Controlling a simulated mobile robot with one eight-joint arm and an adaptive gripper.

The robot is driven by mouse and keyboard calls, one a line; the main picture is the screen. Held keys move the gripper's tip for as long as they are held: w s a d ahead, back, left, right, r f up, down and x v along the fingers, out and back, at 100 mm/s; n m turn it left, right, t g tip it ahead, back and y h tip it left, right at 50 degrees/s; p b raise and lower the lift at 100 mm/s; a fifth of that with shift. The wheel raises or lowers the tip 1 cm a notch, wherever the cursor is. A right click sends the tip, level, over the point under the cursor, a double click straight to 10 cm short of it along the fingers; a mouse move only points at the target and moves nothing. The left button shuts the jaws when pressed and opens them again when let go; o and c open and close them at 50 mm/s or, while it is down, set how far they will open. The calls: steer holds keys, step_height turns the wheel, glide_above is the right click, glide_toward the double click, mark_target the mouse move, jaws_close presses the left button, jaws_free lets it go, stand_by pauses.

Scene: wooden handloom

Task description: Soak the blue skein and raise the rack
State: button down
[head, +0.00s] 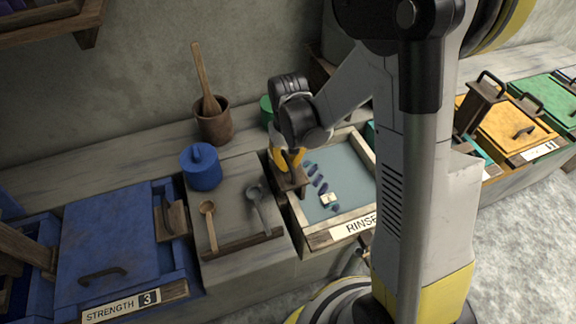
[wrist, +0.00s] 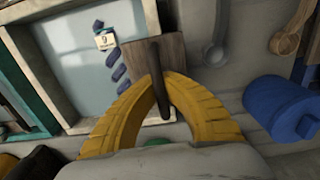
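The skein shows as a row of dark blue lumps (head: 317,181) across the pale inside of the rinse basin (head: 325,239); a small white tag (head: 327,199) is on it. The lumps also show in the wrist view (wrist: 119,73). A brown wooden rack block (head: 293,182) with a dark bar handle (wrist: 158,82) stands at the basin's left edge. My gripper (head: 288,163) is over the block, its yellow fingertips (wrist: 154,82) closed in on both sides of the handle. I cannot tell whether the skein is joined to the block.
A blue vat with a lid (head: 105,240) and a strength sign stands at left. A blue jar (head: 201,170), two spoons (head: 208,222) and a mortar with pestle (head: 213,120) are near my gripper. An orange vat (head: 502,125) and green vats are at right. My column hides part of the basin.

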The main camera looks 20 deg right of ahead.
steer(key=shift+r+p, duration=3.25)
steer(key=shift+r, duration=1.7)
steer(key=shift+r+p, duration=0.75)
steer(key=shift+r, duration=0.3)
steer(key=shift+c, duration=1.1)
jaws_free()
steer(key=shift+f, duration=0.1)
step_height(320, 180, up, 7)
steer(key=p, duration=0.4)
steer(key=shift+p, duration=0.4)
